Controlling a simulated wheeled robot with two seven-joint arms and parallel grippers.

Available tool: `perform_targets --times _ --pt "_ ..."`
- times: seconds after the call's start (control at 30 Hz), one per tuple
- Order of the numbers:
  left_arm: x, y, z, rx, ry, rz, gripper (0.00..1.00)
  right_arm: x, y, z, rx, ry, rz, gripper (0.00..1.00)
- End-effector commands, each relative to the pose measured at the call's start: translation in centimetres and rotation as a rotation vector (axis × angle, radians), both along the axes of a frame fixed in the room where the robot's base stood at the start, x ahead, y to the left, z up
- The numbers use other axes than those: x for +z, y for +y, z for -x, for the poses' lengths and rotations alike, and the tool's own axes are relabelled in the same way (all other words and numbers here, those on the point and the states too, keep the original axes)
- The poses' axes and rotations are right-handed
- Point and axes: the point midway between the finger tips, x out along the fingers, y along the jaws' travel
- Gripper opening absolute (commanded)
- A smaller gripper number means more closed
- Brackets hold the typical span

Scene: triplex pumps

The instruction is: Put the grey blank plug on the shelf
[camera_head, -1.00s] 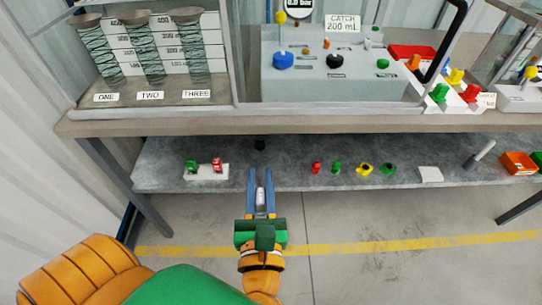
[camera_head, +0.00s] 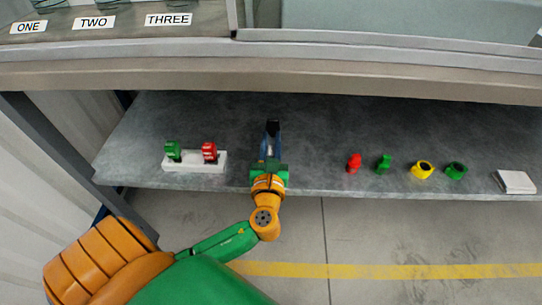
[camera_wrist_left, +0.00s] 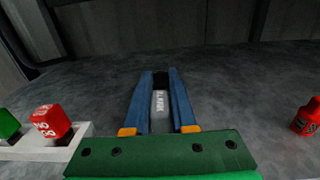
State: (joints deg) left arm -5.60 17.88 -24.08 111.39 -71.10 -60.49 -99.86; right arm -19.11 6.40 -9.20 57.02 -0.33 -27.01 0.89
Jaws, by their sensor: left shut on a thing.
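The grey blank plug (camera_wrist_left: 160,104) is a small light grey piece with lettering, held between the blue fingers of my left gripper (camera_wrist_left: 160,80) in the left wrist view. In the head view my left gripper (camera_head: 272,135) reaches in over the grey lower shelf (camera_head: 325,135), its fingers pointing toward the back. The plug is mostly hidden there by the fingers. I cannot tell whether the plug touches the shelf. A dark thing shows just beyond the plug, by the fingertips. My right gripper is not in view.
Left of the gripper, a white holder (camera_head: 193,167) bears a green tag piece (camera_head: 173,150) and a red one (camera_head: 209,152). To the right stand a red piece (camera_head: 354,163), green and yellow pieces, and a white block (camera_head: 515,182). The bench edge (camera_head: 300,75) overhangs above.

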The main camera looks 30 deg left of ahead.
Motion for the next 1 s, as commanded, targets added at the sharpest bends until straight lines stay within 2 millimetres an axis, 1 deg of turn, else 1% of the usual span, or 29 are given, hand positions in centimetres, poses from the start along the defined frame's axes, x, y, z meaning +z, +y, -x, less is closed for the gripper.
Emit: perform_targets --times 0.07,0.1,0.2,0.27,0.37,0.57,0.6,0.7,1.0 --pt "-1.2 0.5 -0.6 0.002 -0.001 -0.003 0.0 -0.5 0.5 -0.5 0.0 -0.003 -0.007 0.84" --pt "-2.2 0.6 -0.7 0.002 0.001 -0.001 0.0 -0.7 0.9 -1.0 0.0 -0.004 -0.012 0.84" --pt "-3.9 0.6 -0.7 0.0 0.001 0.0 0.0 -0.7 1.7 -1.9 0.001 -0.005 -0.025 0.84" --pt "-4.3 0.6 -0.7 0.0 0.002 -0.001 0.0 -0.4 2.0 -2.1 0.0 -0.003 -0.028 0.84" --pt "-4.1 0.5 -0.6 0.0 0.001 -0.002 0.0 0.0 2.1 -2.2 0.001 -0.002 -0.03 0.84" --pt "-4.2 0.5 -0.6 0.0 0.002 -0.001 0.0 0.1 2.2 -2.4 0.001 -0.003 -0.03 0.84" --pt "-4.2 0.5 -0.6 0.0 0.002 -0.001 0.29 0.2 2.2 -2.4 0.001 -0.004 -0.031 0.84" --pt "-4.2 0.5 -0.6 0.0 0.001 0.0 0.54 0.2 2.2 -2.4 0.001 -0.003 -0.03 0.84" --pt "-4.0 0.5 -0.6 0.0 0.001 -0.001 0.54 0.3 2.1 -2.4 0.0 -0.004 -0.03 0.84"
